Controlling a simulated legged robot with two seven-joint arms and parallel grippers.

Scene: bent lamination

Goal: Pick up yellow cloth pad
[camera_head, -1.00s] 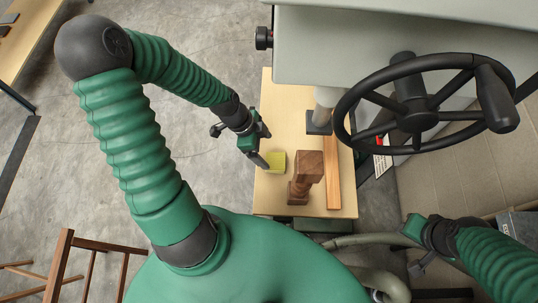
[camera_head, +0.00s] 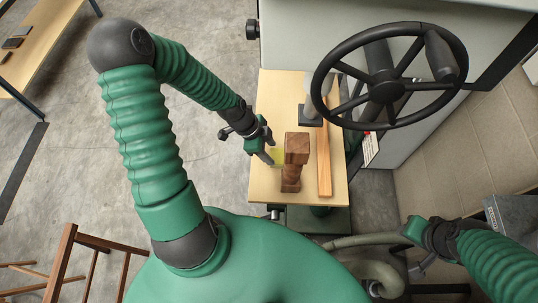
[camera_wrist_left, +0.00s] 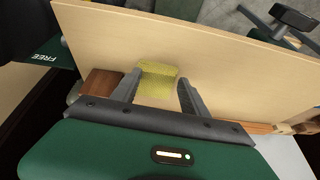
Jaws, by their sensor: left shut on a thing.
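The yellow cloth pad (camera_head: 277,156) is on or just above the light wooden table, partly hidden by my left gripper (camera_head: 267,150). In the left wrist view the pad (camera_wrist_left: 158,79) lies between the two fingers of my left gripper (camera_wrist_left: 159,88), which is shut on it. I cannot tell whether the pad is clear of the table. My right gripper (camera_head: 415,247) is at the lower right, away from the table, and its jaws are too small to read.
A dark wooden block piece (camera_head: 296,150) stands close right of the pad. A long wooden strip (camera_head: 323,165) lies beyond it. A large black handwheel (camera_head: 388,88) on a grey machine overhangs the right. The table (camera_head: 272,95) is clear at its far left.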

